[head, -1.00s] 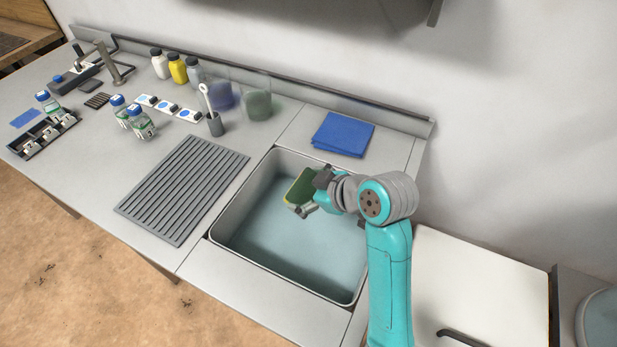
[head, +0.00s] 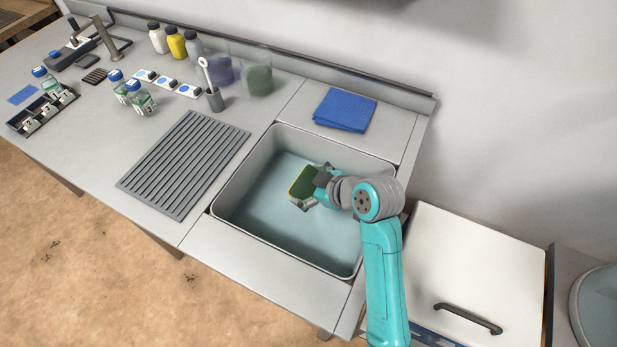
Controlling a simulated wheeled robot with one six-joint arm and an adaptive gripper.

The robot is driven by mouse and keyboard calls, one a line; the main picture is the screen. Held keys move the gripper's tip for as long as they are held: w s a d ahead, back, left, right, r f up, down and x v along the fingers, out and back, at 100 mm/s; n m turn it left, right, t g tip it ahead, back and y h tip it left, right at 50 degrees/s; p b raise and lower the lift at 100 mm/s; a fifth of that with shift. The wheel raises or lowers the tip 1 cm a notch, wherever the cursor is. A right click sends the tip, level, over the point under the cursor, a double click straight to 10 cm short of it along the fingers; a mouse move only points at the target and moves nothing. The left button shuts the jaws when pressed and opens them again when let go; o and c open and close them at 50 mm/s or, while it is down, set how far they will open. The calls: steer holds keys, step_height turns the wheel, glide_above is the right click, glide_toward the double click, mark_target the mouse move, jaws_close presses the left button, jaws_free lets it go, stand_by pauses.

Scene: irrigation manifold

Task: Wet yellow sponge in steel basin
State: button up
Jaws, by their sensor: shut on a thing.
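The steel basin (head: 238,184) is set into the counter and holds pale blue-grey water (head: 270,215). My gripper (head: 312,187) is inside the basin's outline, shut on the sponge (head: 303,183). The sponge shows a dark green face with a thin yellow edge. It is tilted, low in the basin near its middle. I cannot tell whether its lower edge touches the water.
A grey ribbed drain mat (head: 184,165) lies left of the basin. A folded blue cloth (head: 345,109) lies behind it. Bottles (head: 142,101), a brush in a cup (head: 214,98) and two translucent beakers (head: 257,78) stand further back. A white lidded box (head: 480,265) is at right.

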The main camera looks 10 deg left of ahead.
mark_target(309, 194)
steer(key=shift+f, duration=2.25)
steer(key=shift+r, duration=5.55)
steer(key=shift+r, duration=2)
